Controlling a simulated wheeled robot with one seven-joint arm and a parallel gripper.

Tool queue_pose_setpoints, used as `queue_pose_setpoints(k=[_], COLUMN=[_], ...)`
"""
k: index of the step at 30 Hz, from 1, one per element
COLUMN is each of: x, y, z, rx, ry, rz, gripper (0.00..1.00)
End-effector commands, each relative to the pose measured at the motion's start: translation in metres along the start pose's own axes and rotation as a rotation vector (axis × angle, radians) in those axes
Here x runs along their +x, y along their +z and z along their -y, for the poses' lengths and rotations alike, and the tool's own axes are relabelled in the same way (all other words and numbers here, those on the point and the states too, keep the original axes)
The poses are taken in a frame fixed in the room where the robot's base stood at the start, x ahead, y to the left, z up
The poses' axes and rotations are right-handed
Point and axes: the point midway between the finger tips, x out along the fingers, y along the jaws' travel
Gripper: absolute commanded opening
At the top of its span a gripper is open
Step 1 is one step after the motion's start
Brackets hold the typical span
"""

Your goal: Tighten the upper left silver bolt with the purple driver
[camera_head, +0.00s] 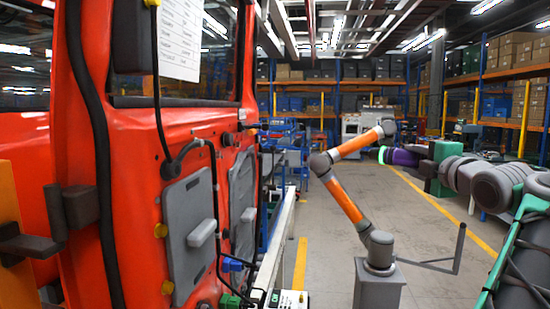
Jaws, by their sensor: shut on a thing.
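The purple driver (402,157) is right of centre, lying roughly level, with a glowing green ring at its left end. My gripper (432,160), partly hidden, is shut on the driver's right end beside a green block. It is well to the right of the orange-red door (135,140), with open air between them. Small fittings (229,139) show higher on the door, seen at a steep angle. I cannot tell which is the upper left silver bolt.
An orange and grey robot arm (345,200) stands on a grey pedestal (378,285) between the door and my arm. A pale rail (277,245) runs along the door. Black cables hang on the door. Shelves with boxes stand behind. The floor aisle (325,215) is clear.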

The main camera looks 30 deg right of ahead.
Motion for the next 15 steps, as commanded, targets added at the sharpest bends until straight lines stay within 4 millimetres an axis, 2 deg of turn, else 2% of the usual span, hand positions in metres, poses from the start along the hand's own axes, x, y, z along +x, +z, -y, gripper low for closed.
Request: queue_pose_setpoints(k=[8,15], x=[-0.002,-0.007], y=[0.003,0.021], z=[-0.003,-0.004], rx=[-0.003,-0.001], ry=[0.004,0.003], rz=[0.006,0.008], gripper=[0.00,0.00])
